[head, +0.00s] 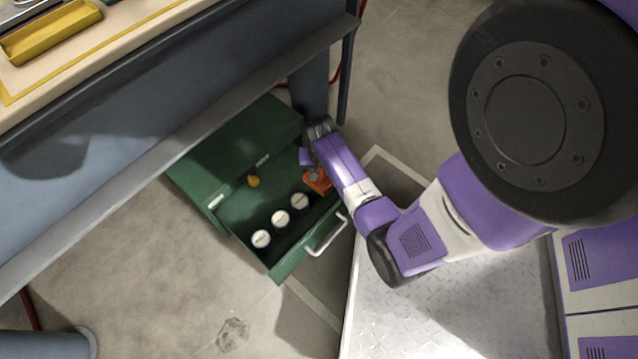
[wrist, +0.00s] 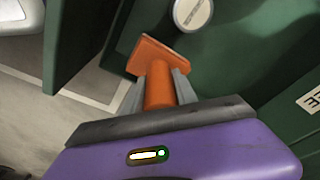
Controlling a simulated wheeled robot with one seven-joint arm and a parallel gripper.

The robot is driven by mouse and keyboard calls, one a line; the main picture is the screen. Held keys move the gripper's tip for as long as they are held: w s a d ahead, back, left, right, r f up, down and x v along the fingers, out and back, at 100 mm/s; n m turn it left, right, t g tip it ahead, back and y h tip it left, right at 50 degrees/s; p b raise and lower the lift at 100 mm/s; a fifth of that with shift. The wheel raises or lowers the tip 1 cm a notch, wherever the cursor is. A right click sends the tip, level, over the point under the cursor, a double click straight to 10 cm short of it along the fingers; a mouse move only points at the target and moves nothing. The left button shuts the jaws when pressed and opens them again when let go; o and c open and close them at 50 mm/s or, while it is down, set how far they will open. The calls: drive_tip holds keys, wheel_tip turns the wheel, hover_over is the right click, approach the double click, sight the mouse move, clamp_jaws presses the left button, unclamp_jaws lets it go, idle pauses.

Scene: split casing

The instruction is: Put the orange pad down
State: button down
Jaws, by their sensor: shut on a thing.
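The orange pad (wrist: 165,57) is in my gripper (wrist: 160,85); in the wrist view the two grey fingers close on its orange stem from both sides. The flat orange plate shows beyond the fingertips. In the head view the orange pad (head: 317,180) shows at the right inner end of the open green drawer (head: 243,222), beside my gripper (head: 311,170). My wrist partly hides it there. I cannot tell whether the pad touches the drawer floor.
Several round white-topped things (head: 281,217) stand in a row in the drawer, with a yellow piece (head: 253,181) behind them. The drawer's handle (head: 327,236) faces front. A workbench (head: 150,85) overhangs at upper left. Drawer floor between the row and the pad looks clear.

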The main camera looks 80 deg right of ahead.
sight(319, 180)
drive_tip(key=shift+f+b, duration=1.35)
drive_tip(key=shift+f, duration=1.55)
drive_tip(key=shift+f, duration=0.15)
drive_tip(key=c, duration=1)
unclamp_jaws()
drive_tip(key=shift+o, duration=0.2)
